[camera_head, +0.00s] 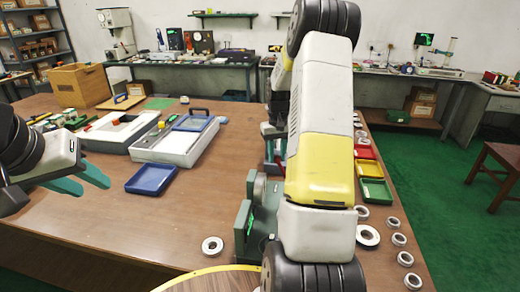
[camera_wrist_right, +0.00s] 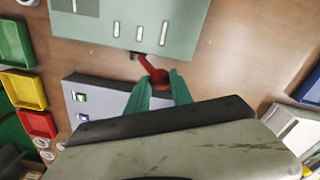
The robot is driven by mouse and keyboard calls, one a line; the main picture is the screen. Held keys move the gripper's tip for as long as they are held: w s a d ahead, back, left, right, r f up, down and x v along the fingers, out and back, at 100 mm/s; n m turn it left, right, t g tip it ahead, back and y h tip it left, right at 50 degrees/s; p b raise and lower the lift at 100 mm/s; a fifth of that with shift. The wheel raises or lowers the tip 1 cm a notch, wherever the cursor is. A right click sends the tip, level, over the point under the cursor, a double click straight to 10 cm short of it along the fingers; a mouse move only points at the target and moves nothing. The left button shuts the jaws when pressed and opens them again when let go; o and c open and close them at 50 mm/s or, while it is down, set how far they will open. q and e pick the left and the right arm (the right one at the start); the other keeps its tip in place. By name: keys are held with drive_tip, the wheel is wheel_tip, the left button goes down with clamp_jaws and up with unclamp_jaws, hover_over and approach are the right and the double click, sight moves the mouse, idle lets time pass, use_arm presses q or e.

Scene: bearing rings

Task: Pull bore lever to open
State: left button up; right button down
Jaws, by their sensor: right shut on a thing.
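My right gripper (camera_wrist_right: 160,84) is shut on the red knob, one teal finger on each side. In the head view my right arm hides the lever and most of that gripper. A green fixture (camera_head: 243,225) shows partly beside the arm. My left gripper (camera_head: 92,180) is open and empty over the table's left side, away from the lever.
A blue tray (camera_head: 151,179) and a grey-white case (camera_head: 178,145) stand left of centre. Red, yellow and green bins (camera_head: 376,191) and several metal rings (camera_head: 369,235) line the right edge. Table front-left is clear.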

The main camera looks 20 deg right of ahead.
idle(0.3)
drive_tip(key=shift+s+d+r+t+y, duration=0.25)
drive_tip(key=shift+d+y, duration=0.15)
drive_tip(key=shift+d, duration=0.1)
drive_tip(key=shift+s+d+r+t+y, duration=0.15)
drive_tip(key=shift+s+d+y, duration=0.1)
drive_tip(key=shift+d+y, duration=0.2)
drive_tip(key=s+d+f+t+y, duration=0.1)
drive_tip(key=s+d+t+y, duration=0.2)
drive_tip(key=s+d+y, duration=0.2)
drive_tip(key=shift+s+d+f+t+y, duration=0.15)
drive_tip(key=shift+d+f+t+y, duration=0.2)
drive_tip(key=shift+d, duration=1.3)
drive_tip(key=shift+s, duration=0.1)
drive_tip(key=c, duration=1.1)
unclamp_jaws()
drive_tip(key=shift+d+f, duration=0.1)
